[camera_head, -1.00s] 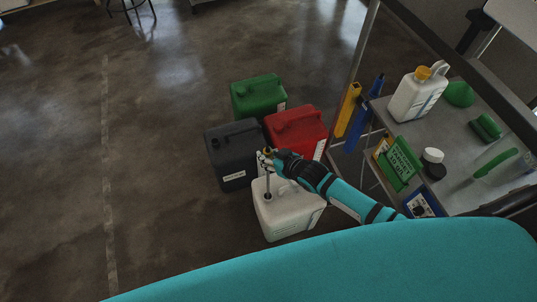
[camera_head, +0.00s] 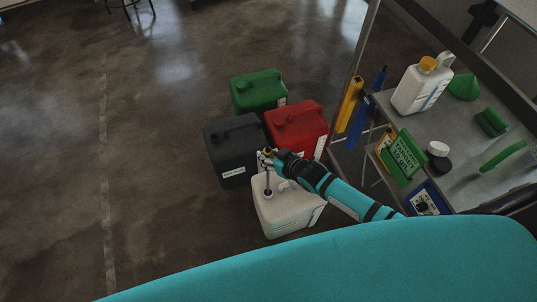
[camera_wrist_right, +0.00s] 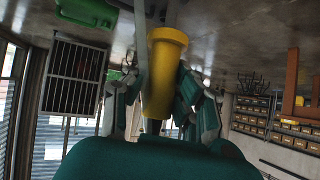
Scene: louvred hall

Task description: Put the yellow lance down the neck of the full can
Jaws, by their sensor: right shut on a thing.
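My right gripper (camera_head: 267,158) is shut on the yellow lance, above the white can (camera_head: 288,212). The lance's yellow head (camera_wrist_right: 164,75) shows between the fingers in the right wrist view. In the head view, its thin grey stem (camera_head: 267,178) hangs about upright from the gripper. The stem's lower end meets the dark neck opening (camera_head: 268,192) on the can's top. I cannot tell how far it is inside. The can stands on the floor. My left gripper is not in view.
A dark grey can (camera_head: 234,152), a red can (camera_head: 297,129) and a green can (camera_head: 257,91) stand close behind the white can. The floor at the left is clear.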

